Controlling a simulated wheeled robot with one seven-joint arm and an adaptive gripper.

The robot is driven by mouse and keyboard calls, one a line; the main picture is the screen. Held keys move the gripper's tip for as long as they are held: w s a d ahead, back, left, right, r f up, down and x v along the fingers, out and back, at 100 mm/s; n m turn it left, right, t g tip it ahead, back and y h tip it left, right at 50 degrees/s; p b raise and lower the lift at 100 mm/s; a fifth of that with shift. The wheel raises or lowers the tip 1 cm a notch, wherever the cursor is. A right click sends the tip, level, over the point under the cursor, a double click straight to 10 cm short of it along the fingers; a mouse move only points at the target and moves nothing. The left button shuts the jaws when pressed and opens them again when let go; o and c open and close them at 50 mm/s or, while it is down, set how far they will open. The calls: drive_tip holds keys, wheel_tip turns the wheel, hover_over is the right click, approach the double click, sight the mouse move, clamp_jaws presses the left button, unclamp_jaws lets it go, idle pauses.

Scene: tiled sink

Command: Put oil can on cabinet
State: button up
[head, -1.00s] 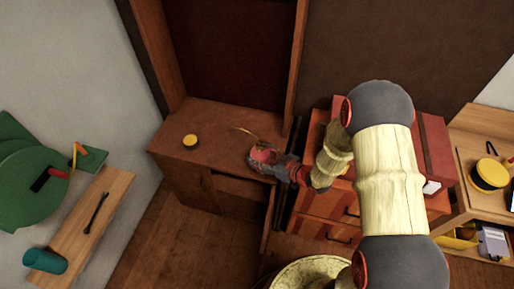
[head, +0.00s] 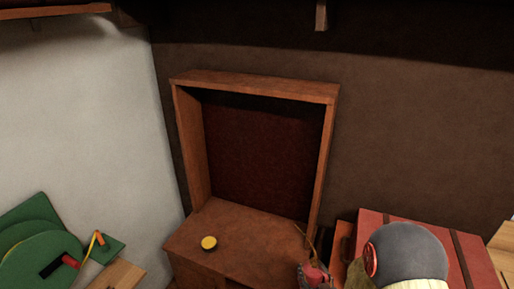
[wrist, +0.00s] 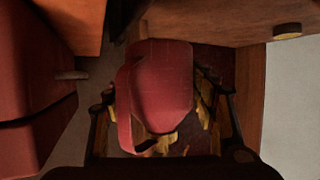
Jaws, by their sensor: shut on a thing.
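The red oil can (wrist: 165,85) fills the middle of the wrist view, held between the two fingers of my gripper (wrist: 160,112). My gripper is shut on it. In the head view the red oil can (head: 314,273) shows at the bottom edge, with a thin spout pointing up. It is by the right front of the brown wooden cabinet (head: 245,243), whose top has a tall framed back. The picture edge cuts off most of my gripper there. I cannot tell whether the can touches the cabinet. The cabinet (wrist: 210,18) also shows at the upper right of the wrist view.
A small round yellow-topped tin (head: 209,243) stands on the left of the cabinet top; the rest of the top looks clear. A red chest (head: 450,240) stands to the right, beside my arm. A green machine (head: 40,245) is at the lower left.

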drive_tip(key=shift+s+r+m+h, duration=0.15)
drive_tip(key=shift+s+m+h, duration=0.3)
drive_tip(key=shift+s, duration=0.7)
drive_tip(key=shift+w+a+r, duration=0.1)
drive_tip(key=shift+a+r, duration=0.1)
drive_tip(key=shift+a, duration=0.35)
